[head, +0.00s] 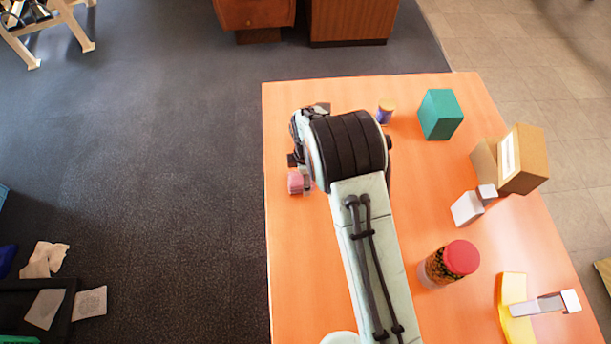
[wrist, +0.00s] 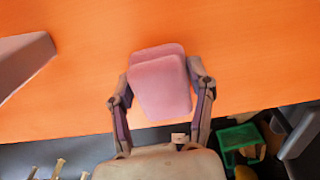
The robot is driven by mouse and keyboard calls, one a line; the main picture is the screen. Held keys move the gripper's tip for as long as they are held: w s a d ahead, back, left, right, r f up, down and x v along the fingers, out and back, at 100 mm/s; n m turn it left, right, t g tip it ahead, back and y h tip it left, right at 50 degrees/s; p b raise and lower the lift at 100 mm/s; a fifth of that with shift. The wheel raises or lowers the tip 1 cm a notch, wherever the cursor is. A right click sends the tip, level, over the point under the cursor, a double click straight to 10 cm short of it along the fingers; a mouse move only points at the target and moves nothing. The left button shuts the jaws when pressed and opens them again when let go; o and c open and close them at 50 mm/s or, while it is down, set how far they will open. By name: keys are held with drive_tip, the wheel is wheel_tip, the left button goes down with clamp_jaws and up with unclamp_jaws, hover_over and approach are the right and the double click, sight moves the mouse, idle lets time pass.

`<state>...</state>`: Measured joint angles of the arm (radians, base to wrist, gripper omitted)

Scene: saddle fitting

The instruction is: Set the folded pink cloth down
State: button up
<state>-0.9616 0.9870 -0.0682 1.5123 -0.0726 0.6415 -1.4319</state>
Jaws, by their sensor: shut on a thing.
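The folded pink cloth (head: 296,182) shows in the head view near the table's left edge, partly hidden by my arm. In the wrist view the cloth (wrist: 162,85) is a thick, soft-cornered pad between the two fingers of my gripper (wrist: 163,87). The fingers press on its left and right sides. In the head view my gripper is mostly hidden behind my wrist. The orange table (head: 300,270) lies beneath; I cannot tell whether the cloth touches it.
A purple and yellow can (head: 385,112), a green box (head: 440,115) and a cardboard box (head: 523,160) stand right of my gripper. A red-lidded jar (head: 450,262) is nearer. Table around the cloth is bare. In the wrist view a pinkish block (wrist: 20,65) stands upper left.

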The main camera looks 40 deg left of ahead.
drive_tip(key=shift+f, duration=0.15)
drive_tip(key=o, duration=1.1)
drive_tip(key=shift+o, duration=0.2)
wheel_tip(320, 180, up, 12)
drive_tip(key=d+r+m, duration=0.6)
drive_tip(key=d, duration=0.4)
drive_tip(key=d+r+m, duration=0.5)
drive_tip(key=d, duration=0.4)
drive_tip(key=s+d+r+m, duration=0.1)
drive_tip(key=s+d+m, duration=1.3)
drive_tip(key=d+m, duration=0.1)
drive_tip(key=shift+r+y, duration=0.15)
drive_tip(key=shift+y, duration=0.25)
